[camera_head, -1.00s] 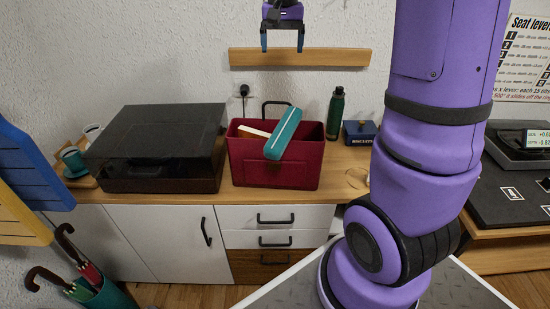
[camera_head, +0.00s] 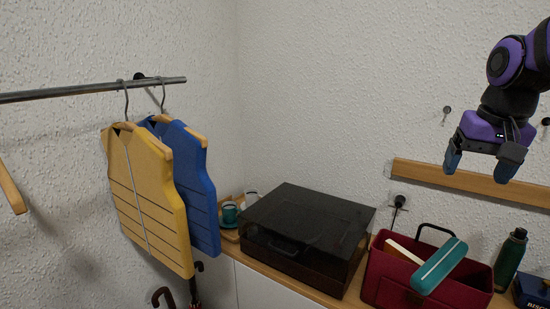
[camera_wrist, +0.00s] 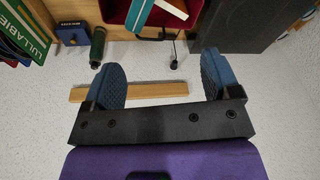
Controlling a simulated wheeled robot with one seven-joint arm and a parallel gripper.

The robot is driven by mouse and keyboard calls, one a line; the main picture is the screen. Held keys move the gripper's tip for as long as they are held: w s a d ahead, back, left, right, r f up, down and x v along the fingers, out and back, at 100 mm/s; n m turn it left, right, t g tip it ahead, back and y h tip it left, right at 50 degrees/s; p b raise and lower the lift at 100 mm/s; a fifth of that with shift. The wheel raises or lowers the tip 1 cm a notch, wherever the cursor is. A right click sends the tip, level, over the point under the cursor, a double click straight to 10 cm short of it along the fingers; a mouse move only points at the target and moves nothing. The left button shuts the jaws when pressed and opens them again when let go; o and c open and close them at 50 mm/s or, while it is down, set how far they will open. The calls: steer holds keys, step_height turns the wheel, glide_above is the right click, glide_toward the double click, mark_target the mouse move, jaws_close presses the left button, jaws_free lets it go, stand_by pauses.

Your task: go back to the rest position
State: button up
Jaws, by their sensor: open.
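My gripper (camera_head: 483,163) is purple and black with blue finger pads. In the head view it hangs at the upper right, fingers downward, in front of the white wall and the wooden wall rail (camera_head: 470,183). It is open with nothing between the fingers. In the wrist view the two blue pads of my gripper (camera_wrist: 165,82) stand wide apart, with the wooden rail (camera_wrist: 150,92) and wall behind them. The gripper is above the red box (camera_head: 385,279) and touches nothing that I can see.
A dark lidded case (camera_head: 305,235) stands on the cabinet beside the red box, which holds a teal-topped item (camera_head: 438,266). A green bottle (camera_head: 510,257) stands to the right. Yellow (camera_head: 148,200) and blue (camera_head: 190,175) vests hang from a rail (camera_head: 60,92) at left.

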steer(key=s+a+f+n+t, duration=0.1)
steer(key=s+a+n+t, duration=0.2)
steer(key=s, duration=1.1)
steer(key=shift+a+f+n, duration=0.2)
steer(key=shift+a+n, duration=0.2)
steer(key=shift+a, duration=0.75)
steer(key=shift+s, duration=0.1)
